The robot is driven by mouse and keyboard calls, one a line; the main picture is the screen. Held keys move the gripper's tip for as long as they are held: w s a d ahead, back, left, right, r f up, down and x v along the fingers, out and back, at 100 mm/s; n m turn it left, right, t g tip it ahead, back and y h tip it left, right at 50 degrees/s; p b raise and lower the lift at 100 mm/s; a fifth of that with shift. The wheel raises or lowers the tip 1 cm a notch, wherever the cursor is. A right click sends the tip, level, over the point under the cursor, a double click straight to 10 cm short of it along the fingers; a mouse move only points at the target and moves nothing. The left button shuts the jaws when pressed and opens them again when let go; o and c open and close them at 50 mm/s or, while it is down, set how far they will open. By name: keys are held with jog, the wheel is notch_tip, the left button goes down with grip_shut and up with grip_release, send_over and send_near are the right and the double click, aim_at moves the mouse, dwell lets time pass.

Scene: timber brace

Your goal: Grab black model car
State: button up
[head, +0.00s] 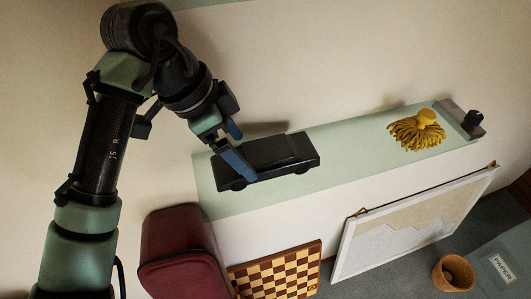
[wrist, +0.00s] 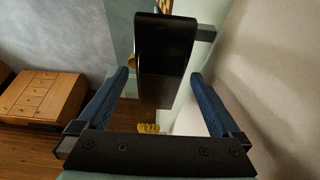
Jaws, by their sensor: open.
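The black model car (head: 283,154) sits on a pale green shelf (head: 350,160) against the wall, near the shelf's left end. My gripper (head: 236,148) is at the car's left part in the head view, with one blue finger in front of its side. In the wrist view the dark car (wrist: 165,55) reaches between the two blue fingers of my gripper (wrist: 160,90). The fingers are apart, with a gap visible on each side of the car. I cannot tell whether either finger touches it.
A yellow mop-like object (head: 418,130) and a small black item (head: 474,118) are toward the shelf's right end. Below are a dark red chair (head: 180,245), a chessboard (head: 278,272) and a framed picture (head: 410,225). A wooden cabinet (wrist: 42,97) shows in the wrist view.

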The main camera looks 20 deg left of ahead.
aim_at(265, 149)
jog(key=shift+w+d+r+p, duration=0.15)
jog(key=shift+w+d+p, duration=0.25)
jog(key=shift+d, duration=0.15)
jog(key=shift+w+d+r+p, duration=0.1)
jog(key=shift+w+d+p, duration=0.25)
jog(key=shift+d, duration=0.2)
jog(key=shift+w+d+f+p, duration=0.25)
jog(key=shift+d+f+p, duration=0.15)
jog(key=shift+f, duration=0.1)
jog(key=shift+w+d+f+p, duration=0.25)
jog(key=shift+f+p, duration=0.15)
jog(key=shift+f, duration=0.1)
jog(key=shift+d+f, duration=0.15)
jog(key=shift+f, duration=0.5)
jog(key=shift+w, duration=0.1)
jog(key=c, duration=1.3)
jog(key=shift+c, duration=0.9)
jog(key=shift+r, duration=0.2)
